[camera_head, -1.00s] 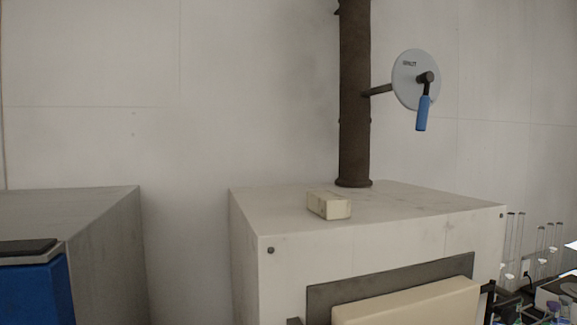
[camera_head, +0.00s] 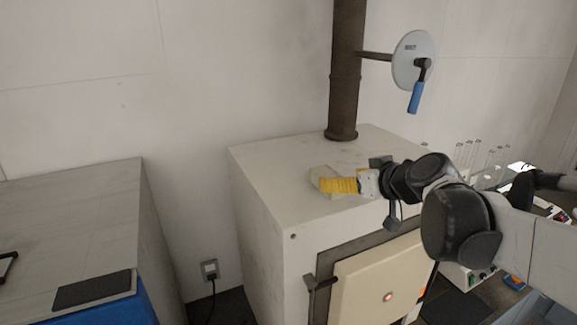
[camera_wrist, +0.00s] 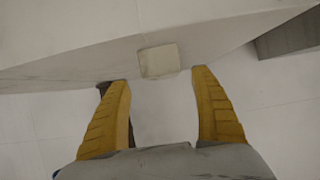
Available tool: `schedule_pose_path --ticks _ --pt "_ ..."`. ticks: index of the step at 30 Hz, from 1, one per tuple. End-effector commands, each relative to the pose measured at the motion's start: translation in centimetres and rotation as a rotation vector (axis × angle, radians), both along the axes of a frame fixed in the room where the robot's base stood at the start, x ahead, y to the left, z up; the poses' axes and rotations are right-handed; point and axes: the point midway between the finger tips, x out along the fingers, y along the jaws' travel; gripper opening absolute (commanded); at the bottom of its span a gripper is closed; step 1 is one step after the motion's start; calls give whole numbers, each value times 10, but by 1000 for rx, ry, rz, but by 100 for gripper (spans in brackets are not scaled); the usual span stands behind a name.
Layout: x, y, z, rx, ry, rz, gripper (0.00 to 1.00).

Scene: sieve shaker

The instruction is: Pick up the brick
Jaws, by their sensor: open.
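The brick (camera_head: 321,173) is a small cream block on top of the white furnace-like box (camera_head: 262,165). In the head view my gripper's yellow fingers (camera_head: 324,185) reach in from the right and partly cover it. In the wrist view the brick (camera_wrist: 158,60) shows just beyond the fingertips, in line with the gap between them. My gripper (camera_wrist: 160,76) is open, with nothing between its fingers. Whether a fingertip touches the brick I cannot tell.
A dark vertical pipe (camera_head: 345,70) rises from the box behind the brick, with a disc and blue handle (camera_head: 414,98) on it. A grey-topped counter (camera_head: 60,215) stands at left across a gap. Glass tubes and bench items are at right.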

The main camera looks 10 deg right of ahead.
Motion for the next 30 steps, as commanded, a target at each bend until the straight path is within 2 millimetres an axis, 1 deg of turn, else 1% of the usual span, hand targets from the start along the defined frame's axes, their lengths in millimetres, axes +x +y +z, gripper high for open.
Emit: schedule_pose_path --ticks 1,6,13,18,21,24,30 --pt "8 3 -3 -1 0 3 75" --pt "31 11 -14 0 1 2 75" --pt "47 15 -20 0 1 2 75" --pt "72 20 -22 -1 2 2 75" --pt "83 24 -29 1 1 2 75" --pt "88 26 -33 0 1 1 75" --pt "89 26 -34 0 2 1 75"
